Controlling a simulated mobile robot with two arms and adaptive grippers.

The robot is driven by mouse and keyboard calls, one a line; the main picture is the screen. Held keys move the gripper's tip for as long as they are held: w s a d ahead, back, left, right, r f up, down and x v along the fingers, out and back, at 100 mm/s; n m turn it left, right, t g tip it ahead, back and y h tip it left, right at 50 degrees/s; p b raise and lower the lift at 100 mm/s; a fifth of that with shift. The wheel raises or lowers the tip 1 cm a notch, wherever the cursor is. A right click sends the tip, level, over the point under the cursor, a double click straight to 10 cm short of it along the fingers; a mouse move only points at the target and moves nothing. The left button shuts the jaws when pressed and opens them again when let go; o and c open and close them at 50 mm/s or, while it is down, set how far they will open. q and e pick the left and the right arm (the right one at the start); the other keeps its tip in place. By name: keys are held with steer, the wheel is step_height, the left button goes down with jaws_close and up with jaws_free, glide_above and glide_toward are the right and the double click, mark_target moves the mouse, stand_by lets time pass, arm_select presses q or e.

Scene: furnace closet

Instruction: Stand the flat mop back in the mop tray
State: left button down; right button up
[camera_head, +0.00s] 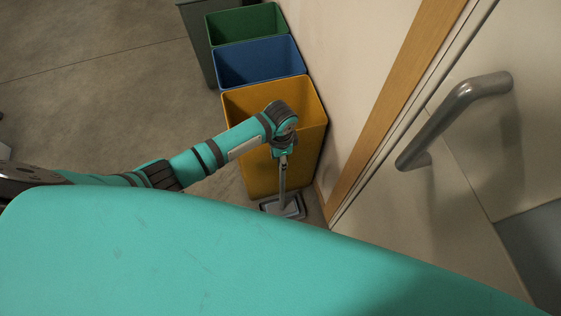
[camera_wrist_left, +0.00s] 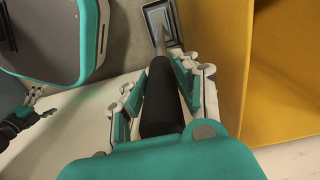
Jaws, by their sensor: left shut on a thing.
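My left gripper (camera_head: 283,153) is shut on the flat mop's handle in front of the yellow bin; the left wrist view shows its fingers (camera_wrist_left: 163,95) around the dark grip. The flat mop's grey pole (camera_head: 283,178) runs down, looking near upright, to a flat head by the floor. The mop tray (camera_head: 298,214), a small dark-edged rectangle on the floor, shows around the head. In the left wrist view the tray's rim (camera_wrist_left: 177,30) frames the pole's far end. I cannot tell whether the head rests in the tray or hovers just above it.
A yellow bin (camera_head: 255,165), a blue bin (camera_head: 258,65) and a green bin (camera_head: 245,25) stand along the wall. A door with a grey handle (camera_head: 455,110) is at the right. Open floor (camera_head: 90,90) lies left. A dark gripper-like part shows at the left wrist view's left edge.

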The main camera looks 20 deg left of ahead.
arm_select(q)
steer(key=shift+f, duration=1)
steer(key=c, duration=1.4)
jaws_free()
steer(key=shift+f, duration=0.2)
steer(key=shift+c, duration=0.2)
steer(key=o, duration=0.5)
steer(key=shift+c, duration=0.2)
step_height(320, 180, up, 12)
steer(key=shift+r+p, duration=0.2)
steer(key=shift+p, duration=0.7)
